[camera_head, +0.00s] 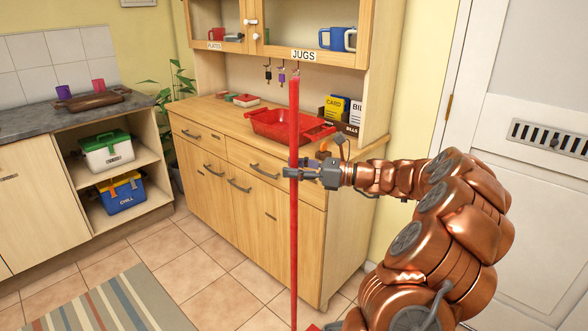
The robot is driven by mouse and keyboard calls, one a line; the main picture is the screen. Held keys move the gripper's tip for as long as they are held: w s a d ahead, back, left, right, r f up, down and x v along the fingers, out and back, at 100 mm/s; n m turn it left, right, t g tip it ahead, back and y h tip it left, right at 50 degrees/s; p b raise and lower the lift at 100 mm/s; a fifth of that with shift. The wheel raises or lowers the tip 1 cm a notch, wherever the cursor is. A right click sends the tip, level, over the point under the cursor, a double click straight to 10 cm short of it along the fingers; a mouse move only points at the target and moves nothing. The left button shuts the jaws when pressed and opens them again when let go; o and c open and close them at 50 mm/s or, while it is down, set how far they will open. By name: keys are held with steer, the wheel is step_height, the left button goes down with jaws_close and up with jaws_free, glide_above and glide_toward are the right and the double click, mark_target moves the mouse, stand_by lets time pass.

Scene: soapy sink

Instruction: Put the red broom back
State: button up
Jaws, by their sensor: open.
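The red broom (294,240) stands upright in front of the wooden dresser, its long handle reaching up near the small hooks under the cupboard. A bit of red shows at the bottom edge beside the handle's foot; the rest of the broom's lower end is out of view. My gripper (297,173) is open at the handle, about mid-height, with its fingers at the handle. I cannot tell whether they touch it.
The dresser (225,155) holds a red basin (287,124) and a box of cards (342,112). Small items hang from hooks (281,73) under the cupboard. A striped rug (120,303) lies on the tiles at lower left. A white door (535,190) is at right.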

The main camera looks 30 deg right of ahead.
steer(key=v, duration=1.2)
steer(key=w+a+n+g+y, duration=0.15)
steer(key=a+n+g, duration=0.5)
steer(key=a, duration=1.15)
steer(key=s+a+f+n+g+h, duration=0.1)
steer(key=s+a+f+n+g, duration=0.2)
steer(key=a, duration=0.5)
steer(key=s+a+f+n+g+h, duration=0.1)
steer(key=s+a+n+g+h, duration=0.15)
steer(key=s+a+n, duration=0.45)
steer(key=s+a+f+n+g+h, duration=0.4)
steer(key=s+a+f, duration=0.1)
steer(key=s, duration=0.5)
steer(key=s+d+f+n+h, duration=0.2)
steer(key=s+n+h, duration=0.1)
steer(key=s, duration=0.2)
steer(key=s+d+f+n+h, duration=0.2)
steer(key=s+d+n+h, duration=0.1)
steer(key=s, duration=0.3)
steer(key=shift+d+f+n, duration=0.25)
steer(key=shift+d+n, duration=0.1)
steer(key=shift+n, duration=0.1)
